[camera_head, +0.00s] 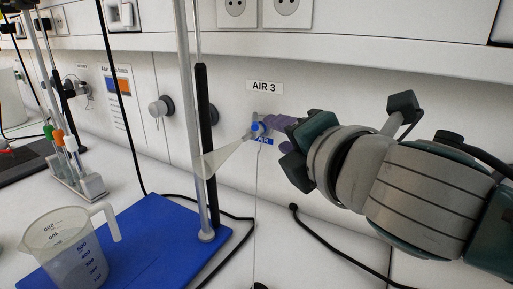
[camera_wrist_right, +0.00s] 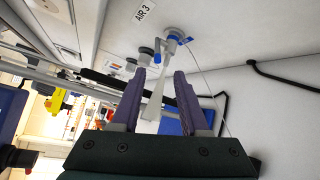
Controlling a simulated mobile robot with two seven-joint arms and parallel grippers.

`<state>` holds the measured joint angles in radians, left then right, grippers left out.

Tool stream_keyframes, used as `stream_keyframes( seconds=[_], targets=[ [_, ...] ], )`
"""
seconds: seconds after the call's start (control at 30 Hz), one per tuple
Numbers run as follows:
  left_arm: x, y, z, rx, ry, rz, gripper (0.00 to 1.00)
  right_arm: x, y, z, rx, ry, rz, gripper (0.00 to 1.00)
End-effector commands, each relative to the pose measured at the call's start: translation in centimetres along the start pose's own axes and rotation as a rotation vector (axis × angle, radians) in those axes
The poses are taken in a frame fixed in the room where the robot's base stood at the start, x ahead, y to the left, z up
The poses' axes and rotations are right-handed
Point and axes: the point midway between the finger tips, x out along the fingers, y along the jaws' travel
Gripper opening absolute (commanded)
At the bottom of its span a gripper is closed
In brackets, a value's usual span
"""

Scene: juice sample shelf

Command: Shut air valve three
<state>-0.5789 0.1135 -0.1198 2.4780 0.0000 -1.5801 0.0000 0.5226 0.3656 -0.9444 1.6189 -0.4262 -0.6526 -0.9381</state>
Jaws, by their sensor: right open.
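Air valve three (camera_head: 257,129) is a small blue-handled tap on the white wall, under the label AIR 3 (camera_head: 264,87). A pale cone (camera_head: 222,159) spreads from its nozzle down to the left. My right gripper (camera_head: 282,123) is just right of the valve, its purple fingers toward it and partly overlapping it in the head view. In the right wrist view the gripper (camera_wrist_right: 159,75) is open and empty, with the blue and white valve (camera_wrist_right: 173,38) beyond the fingertips, apart from them. The pale cone (camera_wrist_right: 154,106) shows between the fingers. My left gripper is not in view.
A metal stand rod (camera_head: 188,120) rises from a blue base (camera_head: 160,235) left of the valve. A measuring jug (camera_head: 68,245) stands on the left. A grey wall knob (camera_head: 161,106) is farther left. Black cables lie on the bench.

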Motion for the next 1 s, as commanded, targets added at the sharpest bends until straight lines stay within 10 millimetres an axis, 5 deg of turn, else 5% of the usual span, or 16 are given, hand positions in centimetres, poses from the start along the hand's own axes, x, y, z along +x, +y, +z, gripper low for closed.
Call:
stream_keyframes(
  seconds=[0.73,1.0],
  targets=[
    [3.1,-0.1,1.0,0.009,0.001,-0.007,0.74,8.8,0.2,-0.1,-0.090,0.004,0.030,0.44],
    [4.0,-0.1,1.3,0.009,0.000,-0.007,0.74,10.4,0.3,0.0,-0.089,0.004,0.028,0.44]
  ],
)
